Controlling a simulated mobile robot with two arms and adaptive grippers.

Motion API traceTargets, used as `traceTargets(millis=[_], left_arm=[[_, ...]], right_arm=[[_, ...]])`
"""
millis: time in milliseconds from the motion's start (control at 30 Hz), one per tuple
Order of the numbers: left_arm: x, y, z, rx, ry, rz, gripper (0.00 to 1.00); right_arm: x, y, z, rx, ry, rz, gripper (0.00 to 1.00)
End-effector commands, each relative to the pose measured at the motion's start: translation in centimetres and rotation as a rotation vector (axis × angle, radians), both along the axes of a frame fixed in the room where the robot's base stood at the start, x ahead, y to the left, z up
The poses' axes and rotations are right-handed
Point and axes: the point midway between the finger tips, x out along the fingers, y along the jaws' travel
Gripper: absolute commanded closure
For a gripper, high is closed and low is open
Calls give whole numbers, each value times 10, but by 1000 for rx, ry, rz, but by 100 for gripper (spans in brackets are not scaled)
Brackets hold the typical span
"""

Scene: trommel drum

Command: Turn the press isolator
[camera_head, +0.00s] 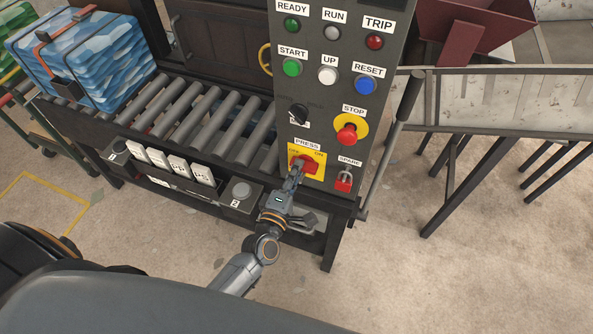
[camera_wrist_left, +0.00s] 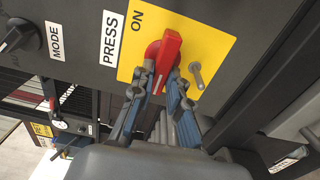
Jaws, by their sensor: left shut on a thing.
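The press isolator is a red handle (camera_head: 308,165) on a yellow plate (camera_head: 319,158) under the PRESS label, low on the dark control panel. OFF is printed at the plate's left and ON at its right. My left gripper (camera_head: 297,174) reaches it from below and covers part of the handle. In the left wrist view the red handle (camera_wrist_left: 166,58) stands between the fingers of the gripper (camera_wrist_left: 161,85), which are shut on it. That view is turned, with PRESS and ON reading upward. The handle's lower end is partly hidden by the fingers. My right gripper is not in view.
Close by are a black selector knob (camera_head: 298,113), the red STOP button (camera_head: 347,134) and a red padlock (camera_head: 343,181) at SPARE. A grey pin (camera_wrist_left: 196,75) sticks out beside the handle. A black lever (camera_head: 408,96) stands right of the panel. A roller conveyor (camera_head: 202,112) lies left.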

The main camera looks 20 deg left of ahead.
Motion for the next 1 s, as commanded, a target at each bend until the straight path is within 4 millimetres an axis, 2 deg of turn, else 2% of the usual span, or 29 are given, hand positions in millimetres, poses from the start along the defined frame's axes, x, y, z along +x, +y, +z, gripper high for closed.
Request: traceTargets(millis=[33,133,400,533,667,1000], left_arm=[[0,0,-1,-4,2,0,80],[0,0,-1,-3,2,0,61],[0,0,0,-1,1,0,61],[-7,0,-1,-1,2,0,61],[-28,1,-2,-1,5,-1,61],[-98,3,-1,-1,4,-2,61]], right_arm=[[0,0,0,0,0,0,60],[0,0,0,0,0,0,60],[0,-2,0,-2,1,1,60],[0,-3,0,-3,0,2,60],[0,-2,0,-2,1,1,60],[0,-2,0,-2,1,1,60]])
